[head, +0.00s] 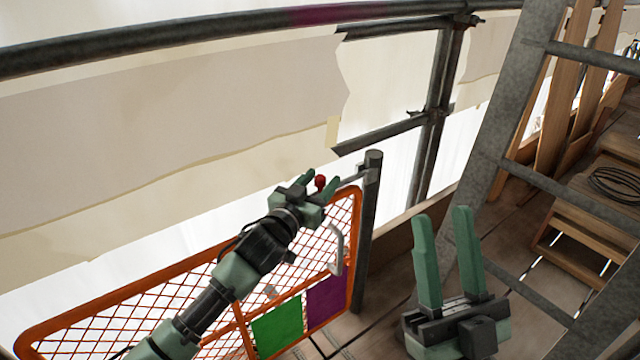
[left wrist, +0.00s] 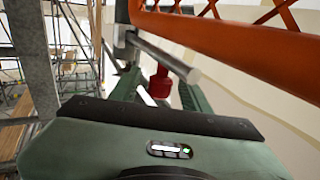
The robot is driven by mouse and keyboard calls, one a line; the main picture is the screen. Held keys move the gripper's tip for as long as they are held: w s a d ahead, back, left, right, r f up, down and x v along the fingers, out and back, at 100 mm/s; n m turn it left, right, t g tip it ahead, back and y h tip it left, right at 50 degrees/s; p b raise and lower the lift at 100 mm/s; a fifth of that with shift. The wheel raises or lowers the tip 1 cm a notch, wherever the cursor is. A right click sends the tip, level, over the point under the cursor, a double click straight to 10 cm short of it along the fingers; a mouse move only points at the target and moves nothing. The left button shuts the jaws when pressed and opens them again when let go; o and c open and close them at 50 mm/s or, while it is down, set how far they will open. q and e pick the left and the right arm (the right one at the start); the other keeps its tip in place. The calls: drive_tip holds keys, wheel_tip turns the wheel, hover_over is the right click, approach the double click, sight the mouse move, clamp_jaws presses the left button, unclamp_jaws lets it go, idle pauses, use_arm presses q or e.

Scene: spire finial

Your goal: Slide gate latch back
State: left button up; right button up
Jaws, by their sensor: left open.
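The latch is a grey bolt (head: 353,177) with a red knob (head: 320,182), at the top right corner of the orange mesh gate (head: 185,272). The bolt reaches towards the grey gate post (head: 369,220). In the left wrist view the bolt (left wrist: 165,55) runs above the red knob (left wrist: 160,84). My left gripper (head: 322,178) is open, with its fingers on either side of the knob; I cannot tell whether they touch it. My right gripper (head: 443,212) is open and empty, fingers upward, right of the post and away from the gate.
A white handle (head: 337,250) and green (head: 278,326) and purple (head: 326,294) panels are on the gate. A grey ladder (head: 490,140) stands to the right, beside wooden steps (head: 580,215) with a coiled cable (head: 616,184). A dark rail (head: 200,36) crosses the top.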

use_arm(q)
clamp_jaws()
idle(1.5)
